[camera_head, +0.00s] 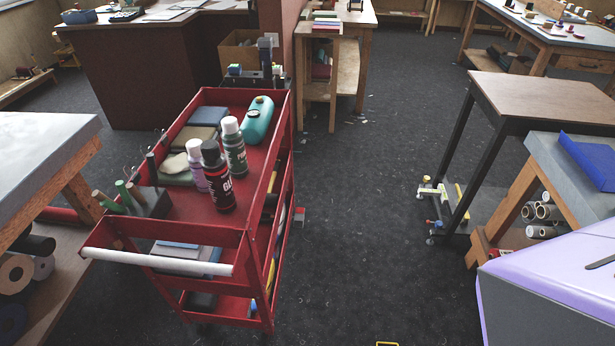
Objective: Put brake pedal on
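A red rolling cart (262,225) stands left of centre, with a white push handle (157,262) across its near end. The cart's near wheels are hidden. Neither of my grippers is in view.
Bottles, including a black one (217,178), stand on the cart. A grey-topped bench (40,150) is at the left. A small yellow and white wheeled base (440,200) stands by the dark-legged table (545,95). The floor (375,230) between is clear.

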